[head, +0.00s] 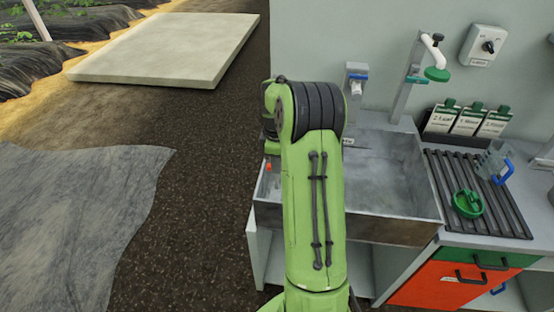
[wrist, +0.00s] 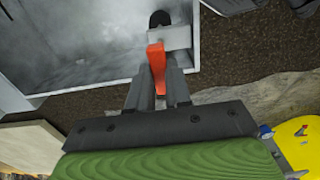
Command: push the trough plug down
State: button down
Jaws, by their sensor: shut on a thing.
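The metal trough (head: 385,185) is set in the bench, and its basin and rim also fill the upper left of the wrist view (wrist: 75,50). In the wrist view my gripper (wrist: 158,78) is shut on a red-orange lever-like piece (wrist: 155,58) at the trough's edge. The piece rises beside a pale grey block (wrist: 176,38), with a dark rounded part (wrist: 160,19) just beyond. I cannot tell which of these is the trough plug. In the head view a small red bit (head: 268,167) shows left of my arm, which hides my gripper.
A grey tap (head: 356,80) stands behind the trough.

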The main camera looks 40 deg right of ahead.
notch_tip(320, 180, down, 3)
jog(key=shift+r+b, duration=0.1)
jog(key=shift+b, duration=0.35)
jog(key=shift+r, duration=0.1)
jog(key=c, duration=1)
grip_release()
jog(key=shift+c, duration=0.2)
notch_tip(320, 180, up, 16)
jog(key=p, duration=0.4)
jog(key=shift+a, duration=0.1)
